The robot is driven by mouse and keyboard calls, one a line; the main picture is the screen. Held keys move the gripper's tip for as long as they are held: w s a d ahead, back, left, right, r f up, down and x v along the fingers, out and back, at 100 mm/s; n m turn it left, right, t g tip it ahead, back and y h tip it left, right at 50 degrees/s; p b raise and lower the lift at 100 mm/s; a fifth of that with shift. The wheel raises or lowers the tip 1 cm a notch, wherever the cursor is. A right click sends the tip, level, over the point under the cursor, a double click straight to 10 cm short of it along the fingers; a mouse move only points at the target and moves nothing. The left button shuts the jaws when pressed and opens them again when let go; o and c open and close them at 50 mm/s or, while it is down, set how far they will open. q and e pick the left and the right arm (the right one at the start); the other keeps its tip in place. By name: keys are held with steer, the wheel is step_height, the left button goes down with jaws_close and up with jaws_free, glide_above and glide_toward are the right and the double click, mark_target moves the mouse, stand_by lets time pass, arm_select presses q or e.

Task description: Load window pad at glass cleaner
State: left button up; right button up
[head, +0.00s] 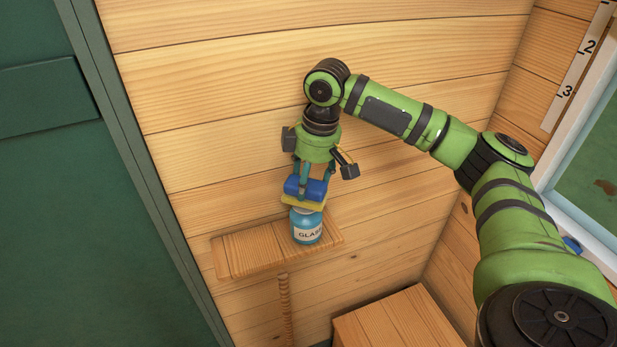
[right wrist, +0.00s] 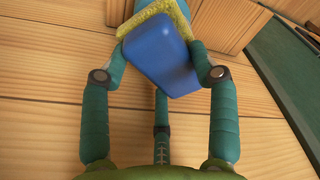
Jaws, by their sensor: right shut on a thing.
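The window pad (head: 305,191) has a blue back and a yellow pad face. My right gripper (head: 312,180) is shut on it and points down. In the right wrist view the pad (right wrist: 165,55) sits between the fingers (right wrist: 163,75), its yellow face away from the palm. The glass cleaner (head: 306,227) is a blue jar with a pale label reading "GLAS…", standing on a small wooden shelf. The pad is right over the jar and hides its top. I cannot tell whether they touch. My left gripper is not in view.
The wooden shelf (head: 252,253) is fixed to the plank wall and has free room left of the jar. A wooden box top (head: 398,322) is lower right. A green door (head: 60,200) is at left. A window frame (head: 590,150) with a ruler strip (head: 574,75) is at right.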

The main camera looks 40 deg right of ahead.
steer(key=shift+s+f, duration=0.15)
steer(key=shift+f, duration=0.55)
stand_by(1.5)
steer(key=shift+r, duration=3.65)
